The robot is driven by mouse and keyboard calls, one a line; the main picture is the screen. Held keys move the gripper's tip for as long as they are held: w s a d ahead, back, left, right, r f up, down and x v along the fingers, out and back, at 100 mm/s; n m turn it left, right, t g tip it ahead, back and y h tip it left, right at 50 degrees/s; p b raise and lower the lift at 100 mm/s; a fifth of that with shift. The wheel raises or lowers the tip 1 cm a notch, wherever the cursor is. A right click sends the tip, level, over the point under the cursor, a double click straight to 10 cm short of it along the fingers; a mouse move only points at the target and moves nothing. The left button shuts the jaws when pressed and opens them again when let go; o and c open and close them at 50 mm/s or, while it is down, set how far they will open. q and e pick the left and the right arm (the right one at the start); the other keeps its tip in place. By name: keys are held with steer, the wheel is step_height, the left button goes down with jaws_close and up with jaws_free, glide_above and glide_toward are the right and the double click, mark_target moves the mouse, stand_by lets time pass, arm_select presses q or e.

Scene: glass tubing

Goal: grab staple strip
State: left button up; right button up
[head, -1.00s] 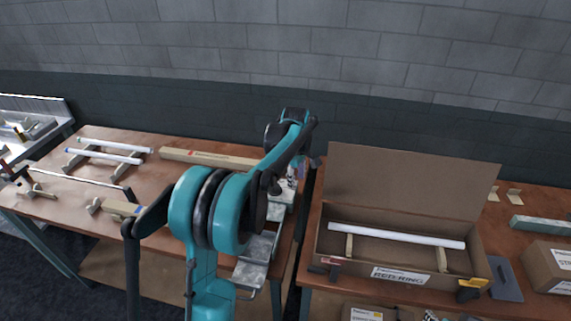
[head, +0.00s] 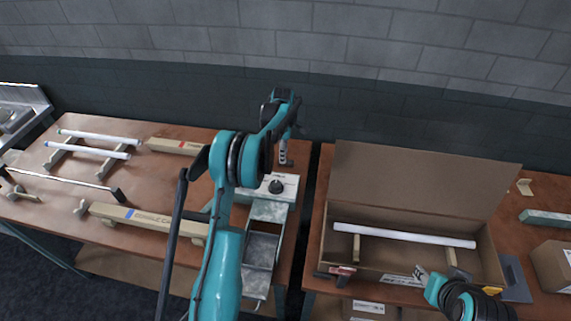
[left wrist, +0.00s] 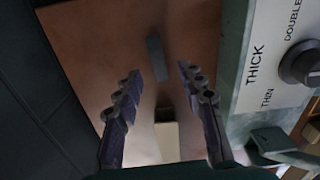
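A small dark grey bar (left wrist: 156,57), which looks like the staple strip, lies on the brown table top in the left wrist view. It lies ahead of my left gripper (left wrist: 160,90), roughly between the lines of its two fingers. The fingers are apart, with nothing held between them. In the head view my left gripper (head: 284,152) points down behind the machine with the dial; the strip cannot be made out there. My right arm enters at the lower right, and its gripper (head: 424,276) is small and partly hidden near the front of the open box.
The dial machine (head: 284,187) stands close beside my left gripper; its THICK, THIN and DOUBLE panel (left wrist: 275,60) fills the right of the wrist view. An open cardboard box (head: 348,254) holds a white tube (head: 405,236). Tubes on stands (head: 95,152) and long cartons (head: 150,219) occupy the left table.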

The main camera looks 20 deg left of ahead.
arm_select(q)
step_height(320, 180, down, 4)
steer(key=shift+w+d+r+b, duration=0.1)
steer(key=shift+r+b, duration=0.1)
steer(key=shift+b, duration=0.2)
jaws_close()
steer(key=shift+r, duration=0.15)
